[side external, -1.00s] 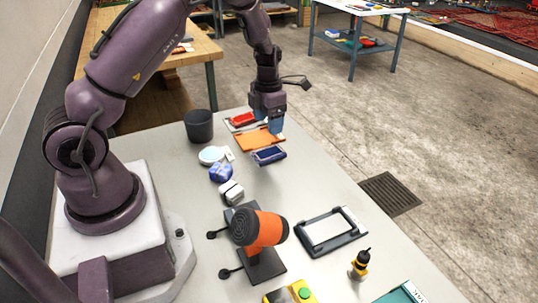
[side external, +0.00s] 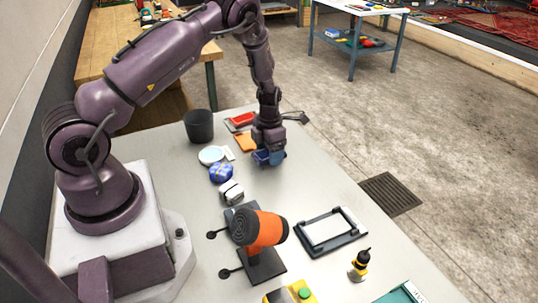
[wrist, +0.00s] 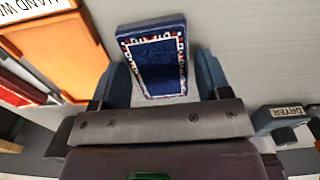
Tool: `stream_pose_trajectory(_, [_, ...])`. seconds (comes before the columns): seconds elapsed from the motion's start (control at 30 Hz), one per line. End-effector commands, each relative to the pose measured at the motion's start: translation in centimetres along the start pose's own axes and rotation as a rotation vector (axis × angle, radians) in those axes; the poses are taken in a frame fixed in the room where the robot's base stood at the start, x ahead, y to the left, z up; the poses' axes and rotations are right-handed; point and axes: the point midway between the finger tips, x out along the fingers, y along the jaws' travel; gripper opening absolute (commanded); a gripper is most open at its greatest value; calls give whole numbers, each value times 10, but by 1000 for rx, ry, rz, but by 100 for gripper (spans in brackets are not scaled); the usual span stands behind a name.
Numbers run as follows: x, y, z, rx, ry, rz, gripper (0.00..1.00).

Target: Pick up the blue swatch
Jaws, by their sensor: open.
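The blue swatch (wrist: 158,66) is a dark blue rectangle with a patterned white and red border. In the wrist view it lies between the two blue fingers of my gripper (wrist: 160,84), which are open on either side of it with a narrow gap. In the side view my gripper (side external: 268,158) is down low at the table, and its fingers hide most of the swatch.
An orange board (wrist: 62,48) lies close to the left in the wrist view, with a red item (side external: 243,118) behind it. A dark cup (side external: 199,126), a white round dish (side external: 210,155) and a blue bundle (side external: 221,172) stand nearby. An orange-and-black tool (side external: 262,230) stands nearer the camera.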

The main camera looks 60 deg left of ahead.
Motion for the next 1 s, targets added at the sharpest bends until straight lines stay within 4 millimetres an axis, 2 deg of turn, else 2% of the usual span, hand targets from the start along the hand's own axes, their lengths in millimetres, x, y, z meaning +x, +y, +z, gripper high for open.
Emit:
stream_pose_trajectory(0.07, [0,0,0,0,0,0,68])
stream_pose_trajectory(0.2, [0,0,0,0,0,0,36])
stream_pose_trajectory(0.23, [0,0,0,0,0,0,33])
stream_pose_trajectory(0.5, [-1,0,0,0,0,0,33])
stream_pose_trajectory(0.67, [-9,0,0,0,0,2,33])
stream_pose_trajectory(0.83, [-36,-1,-1,0,-1,1,33])
stream_pose_trajectory(1.0, [-75,-15,-32,0,-3,-1,33])
